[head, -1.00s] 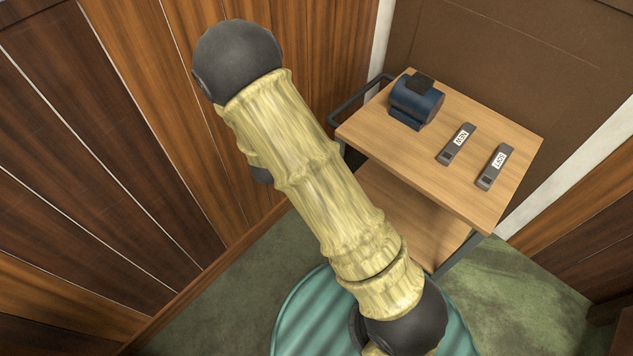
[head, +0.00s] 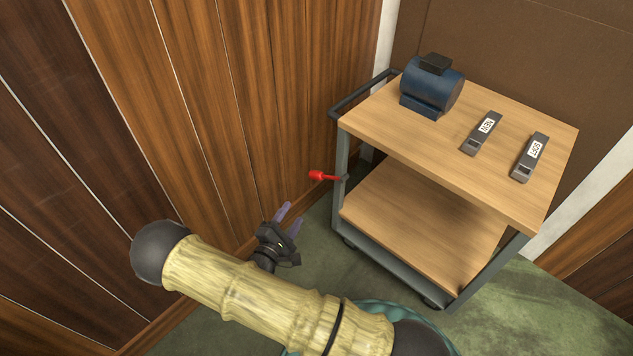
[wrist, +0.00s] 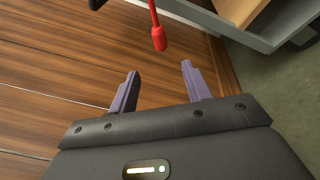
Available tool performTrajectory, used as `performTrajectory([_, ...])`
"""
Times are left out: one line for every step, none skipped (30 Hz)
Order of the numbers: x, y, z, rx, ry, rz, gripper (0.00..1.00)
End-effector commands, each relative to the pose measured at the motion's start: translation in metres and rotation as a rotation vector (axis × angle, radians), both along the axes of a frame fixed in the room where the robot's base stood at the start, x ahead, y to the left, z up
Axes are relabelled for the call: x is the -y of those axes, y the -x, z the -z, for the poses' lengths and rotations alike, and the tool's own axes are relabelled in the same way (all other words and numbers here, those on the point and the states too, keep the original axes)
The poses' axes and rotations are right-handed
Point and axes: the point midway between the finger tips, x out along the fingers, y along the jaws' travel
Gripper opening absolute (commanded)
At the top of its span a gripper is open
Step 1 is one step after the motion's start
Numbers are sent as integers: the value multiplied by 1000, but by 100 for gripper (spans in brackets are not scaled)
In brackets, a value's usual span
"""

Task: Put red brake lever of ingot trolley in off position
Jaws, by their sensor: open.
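The red brake lever (head: 322,175) sticks out to the left from the near left post of the ingot trolley (head: 341,160), below its top shelf. In the wrist view the lever's red knob (wrist: 159,39) is ahead of my gripper, roughly between the lines of the fingers and beyond their tips. My gripper (head: 290,217) is open and empty, below and left of the lever in the head view. Its two purple fingers (wrist: 159,74) show apart in the wrist view, not touching the lever.
On the trolley's top shelf stand a blue motor (head: 430,87) and two labelled grey bars, one (head: 482,132) left of the other (head: 530,156). The lower shelf (head: 420,220) is bare. A wood-panelled wall (head: 240,100) is close on the left. Green floor (head: 530,300) lies in front.

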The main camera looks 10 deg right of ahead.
Motion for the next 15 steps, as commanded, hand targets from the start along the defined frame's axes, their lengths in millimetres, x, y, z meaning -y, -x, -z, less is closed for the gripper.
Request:
performTrajectory([0,0,-2,1,-1,0,49])
performTrajectory([0,0,-2,0,-1,1,49])
performTrajectory([0,0,-2,-1,-3,0,49])
performTrajectory([0,0,-1,-1,-3,0,49])
performTrajectory([0,0,-1,-1,-3,0,49])
performTrajectory([0,0,-1,-1,-3,1,49])
performTrajectory([0,-1,-1,-1,-3,1,49])
performTrajectory([1,-1,-1,-1,-4,1,49])
performTrajectory([2,-2,-1,-1,-4,1,49])
performTrajectory([3,-4,-1,0,-4,2,49])
performTrajectory([4,-6,0,0,-5,2,49])
performTrajectory([6,-9,0,-1,-6,1,49])
performTrajectory([8,-11,1,-1,-6,1,49])
performTrajectory([10,-14,1,-1,-6,1,49])
performTrajectory([14,-18,1,0,-5,3,49])
